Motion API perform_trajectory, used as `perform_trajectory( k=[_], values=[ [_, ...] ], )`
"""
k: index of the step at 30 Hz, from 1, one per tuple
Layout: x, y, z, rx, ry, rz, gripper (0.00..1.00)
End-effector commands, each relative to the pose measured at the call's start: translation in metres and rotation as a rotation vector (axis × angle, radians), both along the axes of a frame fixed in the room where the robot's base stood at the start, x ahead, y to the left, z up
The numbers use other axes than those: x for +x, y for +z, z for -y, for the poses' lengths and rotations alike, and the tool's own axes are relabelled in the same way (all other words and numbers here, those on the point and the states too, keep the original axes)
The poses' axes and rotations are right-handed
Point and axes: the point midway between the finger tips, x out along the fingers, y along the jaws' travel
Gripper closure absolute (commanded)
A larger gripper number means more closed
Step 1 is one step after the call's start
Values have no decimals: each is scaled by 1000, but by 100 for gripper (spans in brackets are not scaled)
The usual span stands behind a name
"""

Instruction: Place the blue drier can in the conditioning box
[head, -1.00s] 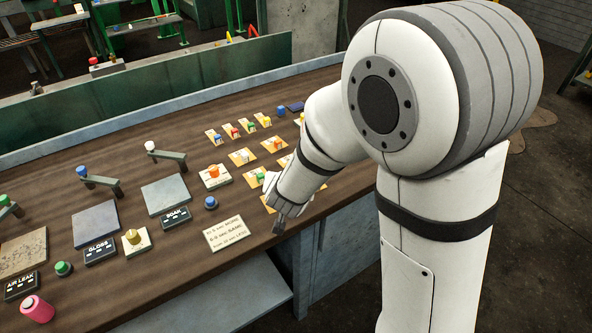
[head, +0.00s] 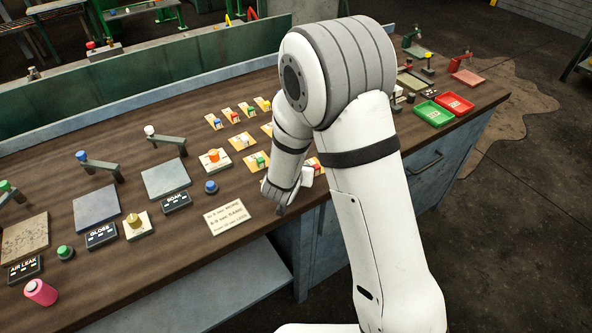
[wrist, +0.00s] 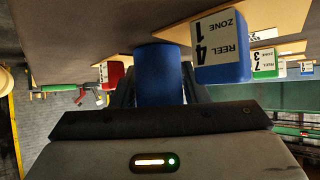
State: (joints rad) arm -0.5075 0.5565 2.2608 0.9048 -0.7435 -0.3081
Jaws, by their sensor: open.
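A blue cylinder, taken as the blue drier can (wrist: 160,75), stands between the two dark fingers of my gripper (wrist: 160,93) in the wrist view. The jaws are open around it, and I cannot tell whether either finger touches it. In the head view my gripper (head: 279,208) points down near the bench's front edge, and my arm hides the can. I cannot make out which container is the conditioning box. A green tray (head: 433,113) and a red tray (head: 455,103) lie at the right end of the bench.
A blue block marked REEL 4 ZONE 1 (wrist: 222,60) is close beside the can in the wrist view. Several sample cards with small coloured blocks (head: 241,141) lie behind my arm. A cream note card (head: 227,217) lies left of my gripper. A blue knob (head: 211,187) is nearby.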

Motion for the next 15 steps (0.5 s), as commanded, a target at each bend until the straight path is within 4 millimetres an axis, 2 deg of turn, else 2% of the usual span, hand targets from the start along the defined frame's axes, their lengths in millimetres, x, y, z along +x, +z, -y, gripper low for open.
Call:
perform_trajectory(
  k=[6,15],
  values=[
    [1,-1,0,0,0,0,59],
    [0,0,0,0,1,0,84]
  ],
)
